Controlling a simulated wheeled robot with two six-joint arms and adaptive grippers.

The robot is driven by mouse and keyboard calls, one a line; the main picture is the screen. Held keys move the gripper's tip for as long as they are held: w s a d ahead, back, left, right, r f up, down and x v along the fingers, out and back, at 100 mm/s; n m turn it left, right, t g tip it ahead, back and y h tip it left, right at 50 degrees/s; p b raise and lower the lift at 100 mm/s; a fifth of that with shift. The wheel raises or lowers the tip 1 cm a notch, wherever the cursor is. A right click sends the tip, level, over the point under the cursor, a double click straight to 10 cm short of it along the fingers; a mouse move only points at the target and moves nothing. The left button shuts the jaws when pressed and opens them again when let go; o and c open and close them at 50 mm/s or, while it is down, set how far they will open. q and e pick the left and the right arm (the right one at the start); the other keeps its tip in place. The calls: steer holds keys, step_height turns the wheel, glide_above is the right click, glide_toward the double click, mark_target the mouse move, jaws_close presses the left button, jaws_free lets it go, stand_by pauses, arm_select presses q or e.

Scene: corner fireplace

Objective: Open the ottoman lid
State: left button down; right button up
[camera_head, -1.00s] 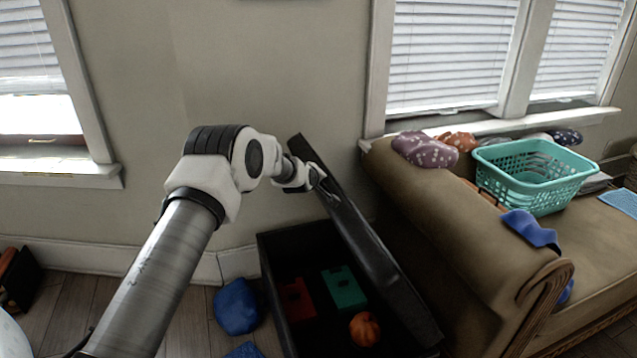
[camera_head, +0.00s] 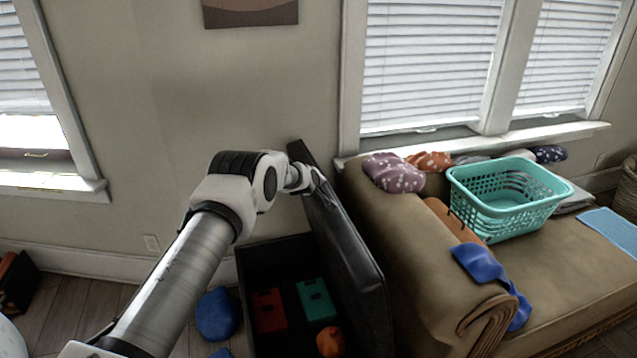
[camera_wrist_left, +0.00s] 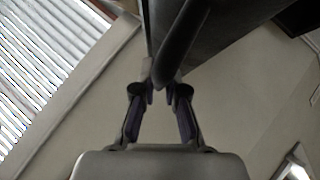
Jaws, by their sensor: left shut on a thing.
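The black ottoman (camera_head: 243,275) stands on the floor by the wall, open at the top. Its black lid (camera_head: 350,255) is swung up steeply on the right side, near the sofa. My left gripper (camera_head: 312,184) is at the lid's upper far edge, shut on it. In the left wrist view my left gripper (camera_wrist_left: 160,92) has its two fingers at the dark lid edge (camera_wrist_left: 182,38). Inside the ottoman lie a red block (camera_head: 268,310), a green block (camera_head: 316,301) and an orange round thing (camera_head: 330,342). My right gripper is not in view.
A tan sofa (camera_head: 400,240) stands close on the lid's right, with a teal basket (camera_head: 508,205) and a blue cloth (camera_head: 480,262) on it. A blue lump (camera_head: 216,314) lies on the floor left of the ottoman. The wall is close behind.

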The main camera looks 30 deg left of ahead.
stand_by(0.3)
arm_select(q)
steer(key=c, duration=1.2)
jaws_free()
steer(key=shift+s, duration=0.1)
